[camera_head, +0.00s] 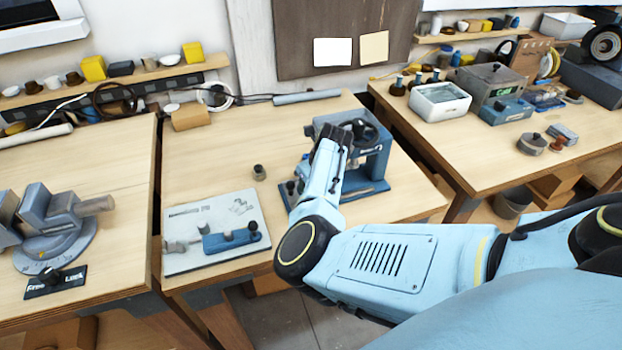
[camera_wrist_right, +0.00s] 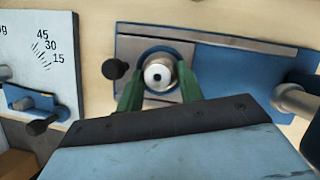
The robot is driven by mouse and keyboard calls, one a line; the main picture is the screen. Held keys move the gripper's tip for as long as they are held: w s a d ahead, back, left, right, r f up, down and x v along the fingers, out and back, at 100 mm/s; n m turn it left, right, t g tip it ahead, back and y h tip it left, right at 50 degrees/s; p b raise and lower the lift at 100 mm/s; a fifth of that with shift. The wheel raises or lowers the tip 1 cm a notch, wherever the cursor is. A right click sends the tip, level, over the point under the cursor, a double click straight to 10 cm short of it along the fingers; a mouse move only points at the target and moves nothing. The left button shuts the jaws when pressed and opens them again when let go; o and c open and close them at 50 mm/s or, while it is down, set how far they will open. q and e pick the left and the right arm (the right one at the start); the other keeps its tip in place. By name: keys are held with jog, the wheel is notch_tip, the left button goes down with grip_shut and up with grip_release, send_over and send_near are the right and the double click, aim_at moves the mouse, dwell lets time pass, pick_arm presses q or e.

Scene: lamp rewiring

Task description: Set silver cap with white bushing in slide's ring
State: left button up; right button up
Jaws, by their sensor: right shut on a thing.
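My right gripper (camera_wrist_right: 160,82) is shut on the silver cap (camera_wrist_right: 169,62), with one green finger on each side of it. The white bushing (camera_wrist_right: 157,75) shows as a pale round with a dark hole at the cap's middle. A dark blue ring on the slide (camera_wrist_right: 129,50) surrounds the cap in the right wrist view; I cannot tell whether the cap is seated in it or just above. In the head view my right arm reaches to the blue press (camera_head: 376,165), and hides the cap and ring. My left gripper is not in view.
A dark knob (camera_wrist_right: 115,69) stands left of the ring, and a metal post (camera_wrist_right: 294,100) to the right. A white angle board (camera_head: 215,231) with a blue fixture lies left of the press. A small dark cup (camera_head: 259,172) stands between them.

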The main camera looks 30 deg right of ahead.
dwell(0.8)
jog(key=o, duration=1.1)
jog(key=shift+f, duration=0.1)
